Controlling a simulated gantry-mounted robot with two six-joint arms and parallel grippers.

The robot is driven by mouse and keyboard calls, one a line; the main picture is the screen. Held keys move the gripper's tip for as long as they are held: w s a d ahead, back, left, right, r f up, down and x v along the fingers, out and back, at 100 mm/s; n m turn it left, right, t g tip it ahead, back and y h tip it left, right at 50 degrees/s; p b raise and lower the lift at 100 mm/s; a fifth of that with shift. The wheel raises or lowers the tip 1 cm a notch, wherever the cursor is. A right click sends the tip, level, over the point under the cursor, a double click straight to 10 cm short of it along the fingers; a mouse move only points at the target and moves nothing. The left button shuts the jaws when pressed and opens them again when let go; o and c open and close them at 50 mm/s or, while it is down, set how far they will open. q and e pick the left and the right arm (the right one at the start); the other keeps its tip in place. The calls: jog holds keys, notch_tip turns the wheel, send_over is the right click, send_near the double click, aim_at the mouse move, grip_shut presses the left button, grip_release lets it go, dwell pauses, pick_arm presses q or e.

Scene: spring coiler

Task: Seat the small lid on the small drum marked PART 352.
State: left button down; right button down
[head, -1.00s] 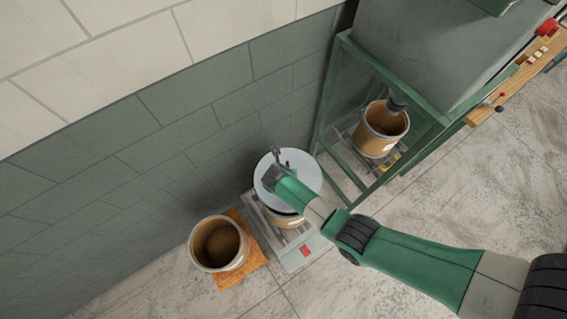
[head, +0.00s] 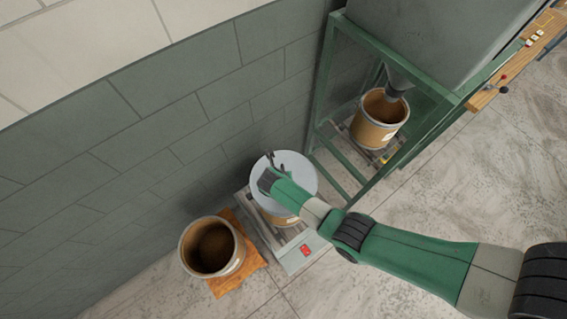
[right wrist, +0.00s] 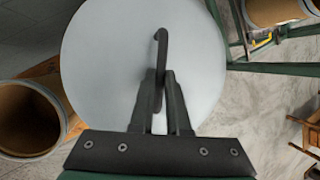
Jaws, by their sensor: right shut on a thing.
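The lid (head: 297,166) is a pale grey round disc with an upright handle. My right gripper (head: 274,165) is shut on the lid's handle (right wrist: 160,60), and the lid fills the middle of the right wrist view (right wrist: 110,65). No PART 352 marking is readable on any drum. My left gripper is not in view.
An open, empty-looking drum (head: 212,247) stands on an orange pallet (head: 250,260) to the left. Another open drum (head: 379,121) stands under a hopper spout inside a green frame (head: 318,100). The scale (head: 297,252) has a red display. A grey wall is close behind.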

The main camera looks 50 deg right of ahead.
jog(key=shift+s+a+r+p, duration=0.1)
jog(key=shift+s+a+p, duration=0.05)
jog(key=shift+p, duration=0.2)
dwell(0.4)
dwell(0.6)
jog(key=shift+c, duration=1.3)
grip_release()
notch_tip(320, 180, up, 12)
jog(key=p, duration=1.2)
